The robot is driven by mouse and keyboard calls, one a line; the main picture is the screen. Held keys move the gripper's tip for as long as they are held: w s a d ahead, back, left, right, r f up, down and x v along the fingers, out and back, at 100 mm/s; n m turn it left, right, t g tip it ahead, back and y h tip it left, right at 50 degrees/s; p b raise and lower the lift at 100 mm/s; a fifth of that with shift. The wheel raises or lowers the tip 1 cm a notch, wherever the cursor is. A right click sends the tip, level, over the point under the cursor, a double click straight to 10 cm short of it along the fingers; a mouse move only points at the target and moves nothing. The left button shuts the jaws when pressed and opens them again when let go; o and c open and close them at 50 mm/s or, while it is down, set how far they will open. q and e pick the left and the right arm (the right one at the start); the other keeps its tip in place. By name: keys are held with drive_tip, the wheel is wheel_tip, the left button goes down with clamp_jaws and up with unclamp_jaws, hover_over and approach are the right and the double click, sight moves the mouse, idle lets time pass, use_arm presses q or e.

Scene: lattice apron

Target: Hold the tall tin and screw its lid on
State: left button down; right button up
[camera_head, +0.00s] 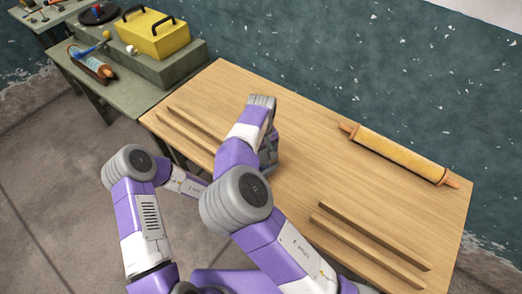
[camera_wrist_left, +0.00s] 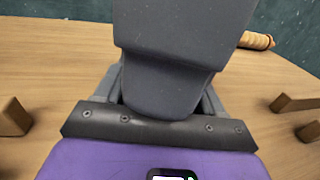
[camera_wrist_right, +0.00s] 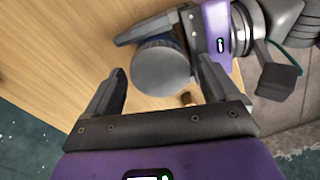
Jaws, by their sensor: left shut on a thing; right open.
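In the right wrist view a round grey metal disc (camera_wrist_right: 158,70), with a bluish edge showing behind it, is seen end-on; it is the top of the tall tin or its lid, and I cannot tell which. My left gripper (camera_wrist_right: 150,32) is shut on the tin from the side. My right gripper (camera_wrist_right: 162,82) is open, its two fingers on either side of the disc, with a gap visible. In the head view my right arm hides the tin and left gripper, and the right gripper (camera_head: 268,152) is low over the table. In the left wrist view a dark grey part of mine hides the tin.
The wooden table (camera_head: 330,205) has slats (camera_head: 365,240) at its right and left ends. A rolling pin (camera_head: 400,155) lies near the back edge.

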drive_tip(key=c, duration=1.1)
drive_tip(key=shift+s+d+f+m, duration=0.1)
drive_tip(key=shift+d+f+m, duration=0.05)
drive_tip(key=shift+m, duration=0.75)
drive_tip(key=m, duration=1)
drive_tip(key=o, duration=1.3)
wheel_tip(320, 180, up, 12)
drive_tip(key=shift+r, duration=0.15)
